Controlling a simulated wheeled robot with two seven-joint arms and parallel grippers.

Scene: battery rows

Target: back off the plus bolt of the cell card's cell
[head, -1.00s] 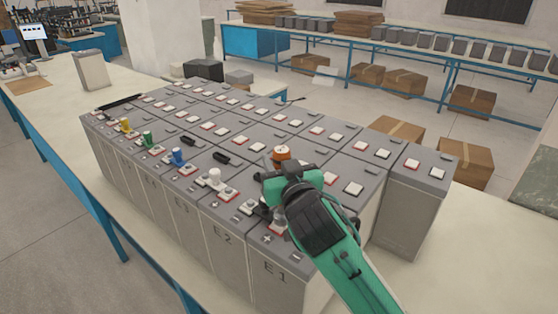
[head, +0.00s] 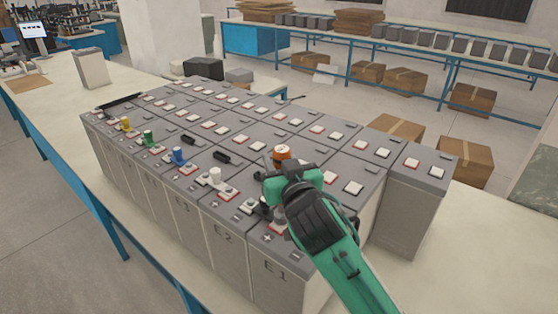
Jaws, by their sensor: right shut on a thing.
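My right gripper (head: 282,178) is over the near end of the battery rows, its green arm coming in from the lower right. It is shut on an upright orange-topped tool (head: 281,151), whose top shows just beyond the hand. The tool's lower part is mostly hidden by the hand; its foot seems to be at the terminals of cell E1 (head: 272,268), but contact cannot be told. Cell E2 (head: 222,238) stands beside E1. Plus and minus marks show on the lids. No readable cell card is in view. My left gripper is not in view.
White (head: 214,175), blue (head: 178,155), green (head: 147,137) and yellow (head: 125,124) capped pieces stand along the front row. Black links (head: 222,157) lie among the terminals. The bench (head: 480,250) is clear at the right. A small screen (head: 33,31) is far left.

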